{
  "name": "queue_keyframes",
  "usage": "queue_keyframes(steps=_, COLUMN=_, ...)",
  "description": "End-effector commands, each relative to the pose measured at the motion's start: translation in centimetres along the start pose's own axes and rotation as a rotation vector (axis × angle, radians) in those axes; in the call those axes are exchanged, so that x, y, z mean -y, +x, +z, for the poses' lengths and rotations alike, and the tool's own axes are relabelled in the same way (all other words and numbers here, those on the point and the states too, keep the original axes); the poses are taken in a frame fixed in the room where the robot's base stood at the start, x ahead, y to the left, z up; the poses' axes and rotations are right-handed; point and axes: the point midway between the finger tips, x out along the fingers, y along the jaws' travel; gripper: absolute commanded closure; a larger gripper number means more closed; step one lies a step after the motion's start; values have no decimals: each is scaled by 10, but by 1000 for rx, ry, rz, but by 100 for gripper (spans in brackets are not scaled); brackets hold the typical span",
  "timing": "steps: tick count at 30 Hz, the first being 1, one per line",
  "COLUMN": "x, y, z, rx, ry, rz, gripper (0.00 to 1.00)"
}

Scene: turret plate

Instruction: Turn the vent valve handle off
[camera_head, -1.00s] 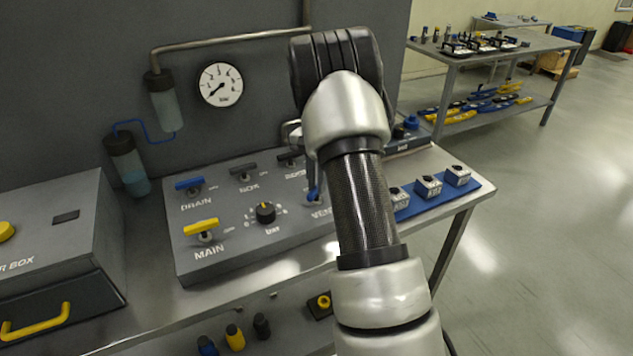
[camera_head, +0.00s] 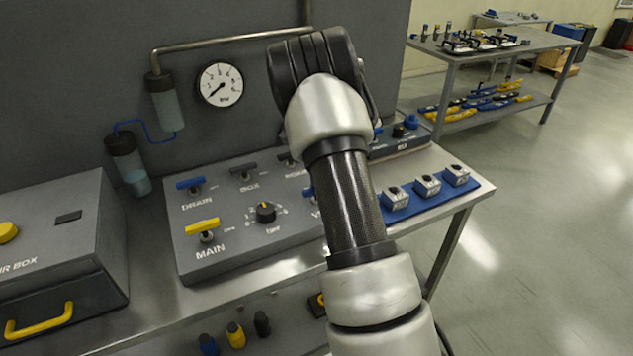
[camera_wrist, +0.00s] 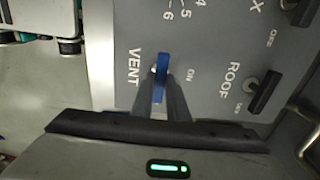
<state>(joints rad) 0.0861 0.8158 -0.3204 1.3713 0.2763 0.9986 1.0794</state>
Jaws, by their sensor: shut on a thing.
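The vent valve handle (camera_wrist: 160,70) is a blue bar on the grey valve panel (camera_wrist: 215,35), between the VENT label and a small label that seems to read ON. In the wrist view it lies about parallel to the VENT lettering. My gripper (camera_wrist: 162,84) is shut on the handle, with its fingers over the lower part of it. In the head view my arm hides the gripper, and only a small blue piece of the vent handle (camera_head: 308,193) shows at the arm's left edge.
Other handles stand close by: the black roof handle (camera_wrist: 264,92), the blue drain handle (camera_head: 190,183) and the yellow main handle (camera_head: 203,226). A black knob (camera_head: 265,212) sits left of my arm. A blue tray (camera_head: 412,208) with several grey blocks lies to the right.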

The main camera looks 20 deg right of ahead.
Motion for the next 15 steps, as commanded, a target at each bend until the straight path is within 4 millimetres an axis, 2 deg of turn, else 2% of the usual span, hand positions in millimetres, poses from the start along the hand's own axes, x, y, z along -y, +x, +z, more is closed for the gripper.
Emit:
queue_keyframes(steps=13, x=1, y=-1, z=0, rx=-1, ry=13, rz=-2, gripper=100)
queue_keyframes(steps=14, x=1, y=-1, z=0, rx=-1, ry=13, rz=-2, gripper=84)
queue_keyframes(steps=15, x=0, y=-1, z=0, rx=-1, ry=13, rz=-2, gripper=78)
